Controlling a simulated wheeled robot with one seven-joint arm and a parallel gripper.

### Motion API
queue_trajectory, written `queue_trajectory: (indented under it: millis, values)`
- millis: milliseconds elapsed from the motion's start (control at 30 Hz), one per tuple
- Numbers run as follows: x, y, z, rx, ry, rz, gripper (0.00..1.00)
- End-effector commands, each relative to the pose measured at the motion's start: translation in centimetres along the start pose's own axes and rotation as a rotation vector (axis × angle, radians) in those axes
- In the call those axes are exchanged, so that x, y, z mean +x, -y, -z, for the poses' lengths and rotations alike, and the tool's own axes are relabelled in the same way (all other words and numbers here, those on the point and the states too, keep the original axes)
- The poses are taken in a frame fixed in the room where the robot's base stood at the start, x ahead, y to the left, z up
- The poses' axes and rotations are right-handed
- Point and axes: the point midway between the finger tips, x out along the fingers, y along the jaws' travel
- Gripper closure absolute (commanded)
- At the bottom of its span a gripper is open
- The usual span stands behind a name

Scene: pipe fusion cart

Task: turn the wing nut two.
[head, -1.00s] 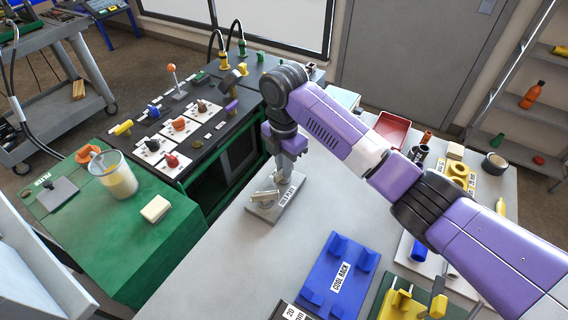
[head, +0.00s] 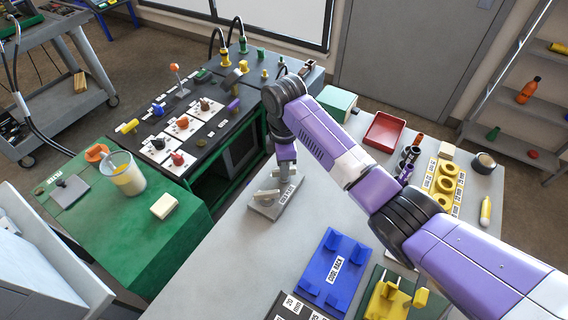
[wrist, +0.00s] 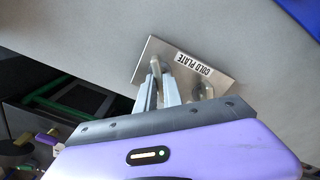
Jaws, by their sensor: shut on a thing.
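The cold plate (head: 289,203) is a flat grey metal block with a white label, lying on the grey bench. It also shows in the wrist view (wrist: 222,72). Small grey metal fittings stand on it; one (wrist: 156,67) is at my fingertips, and a rounder one (wrist: 203,88) is beside the right finger. My gripper (head: 281,172) points down over the plate's far part; its fingers (wrist: 163,82) are shut on the fitting at their tips, which looks like a wing nut. The fingers partly hide it, and I cannot read which number it is.
A blue cool rack (head: 318,292) lies in front to the right, with a yellow fixture (head: 385,303) beside it. A red tray (head: 384,132) and yellow rings (head: 447,168) are farther right. The green counter (head: 150,240) is at left. Bare bench surrounds the plate.

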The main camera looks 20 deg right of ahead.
Motion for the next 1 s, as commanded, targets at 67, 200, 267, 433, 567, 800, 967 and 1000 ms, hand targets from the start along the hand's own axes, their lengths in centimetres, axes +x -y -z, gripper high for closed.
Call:
queue_trajectory:
  millis: [67, 200, 267, 433, 567, 800, 967, 1000]
  values:
    - [-0.07, 0.05, 0.04, 0.012, 0.0, 0.001, 1.0]
    - [-0.04, 0.02, 0.04, 0.023, 0.001, 0.001, 1.0]
    - [-0.03, 0.02, 0.04, 0.024, 0.001, 0.0, 1.0]
    - [-0.03, 0.01, 0.04, 0.023, 0.001, 0.0, 1.0]
    - [-0.03, 0.01, 0.04, 0.022, 0.0, 0.0, 0.81]
    - [-0.02, 0.0, 0.03, 0.022, 0.0, 0.0, 0.67]
    - [-0.12, -0.03, 0.03, 0.022, 0.0, -0.001, 0.67]
    - [-0.3, -0.05, 0.04, 0.022, 0.0, -0.002, 0.67]
